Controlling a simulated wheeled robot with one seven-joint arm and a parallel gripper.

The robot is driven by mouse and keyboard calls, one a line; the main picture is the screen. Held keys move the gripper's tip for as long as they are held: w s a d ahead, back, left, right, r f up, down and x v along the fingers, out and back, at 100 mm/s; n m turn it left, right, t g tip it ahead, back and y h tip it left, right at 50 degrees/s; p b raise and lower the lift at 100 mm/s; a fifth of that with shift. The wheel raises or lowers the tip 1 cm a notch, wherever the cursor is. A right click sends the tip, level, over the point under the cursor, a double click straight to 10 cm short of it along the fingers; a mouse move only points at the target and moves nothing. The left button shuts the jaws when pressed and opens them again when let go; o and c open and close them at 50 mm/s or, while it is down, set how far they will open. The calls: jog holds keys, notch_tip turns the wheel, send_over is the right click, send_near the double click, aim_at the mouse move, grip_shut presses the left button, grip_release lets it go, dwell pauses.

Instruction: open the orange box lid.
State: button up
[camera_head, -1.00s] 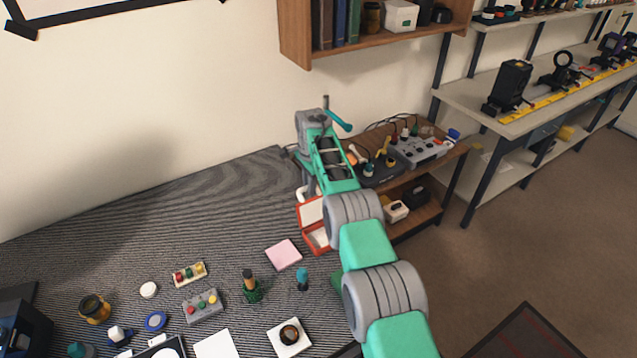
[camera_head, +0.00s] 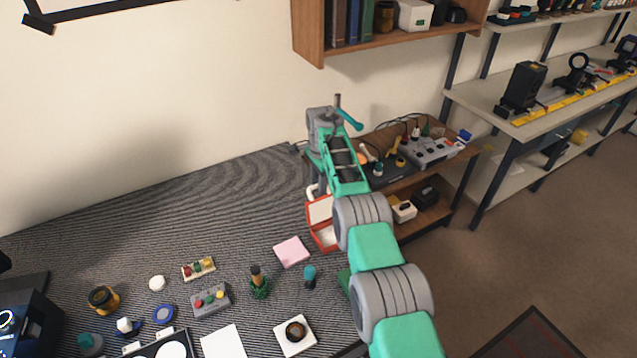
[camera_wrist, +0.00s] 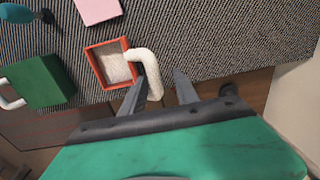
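The orange box (camera_head: 323,246) stands near the right end of the striped table, partly behind my arm. Its lid (camera_head: 319,209) is raised, with the pale inside facing the head camera. In the wrist view the orange box (camera_wrist: 91,65) shows its open top and pale inside. A thick white curved handle (camera_wrist: 150,66) stands at the box's right side. My gripper (camera_wrist: 160,85) is open, with the handle's lower end between its fingers, nearer the left finger. I cannot tell if that finger touches it. The fingertips are hidden in the head view.
A green box (camera_wrist: 38,82) with a white handle stands close by. A pink pad (camera_head: 292,252) and a teal-topped item (camera_head: 310,277) lie nearby. A cluttered wooden side table (camera_head: 432,150) stands beyond my arm. The rear of the striped table is clear.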

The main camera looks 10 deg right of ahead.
jog(key=r+p, duration=0.1)
jog(key=r, duration=0.6)
jog(key=shift+s+d+r+p, duration=0.1)
jog(key=shift+s+r+p, duration=0.1)
jog(key=shift+r+p, duration=0.2)
jog(key=shift+r, duration=0.1)
jog(key=s+r+n+t, duration=0.1)
jog(key=s+r+n, duration=0.35)
jog(key=r, duration=0.75)
jog(key=s+r+n+t+b, duration=0.1)
jog(key=s+r+n+b, duration=0.15)
jog(key=s+r, duration=0.65)
jog(key=s+d+f+n+t, duration=0.1)
jog(key=s+f+n, duration=0.2)
jog(key=s, duration=1)
jog(key=s+d+f+n+t, duration=0.1)
jog(key=s+f+n, duration=0.2)
jog(key=s, duration=1)
notch_tip(320, 180, down, 2)
jog(key=shift+d+f+n, duration=0.1)
jog(key=shift+d+n, duration=0.25)
jog(key=shift+n, duration=0.05)
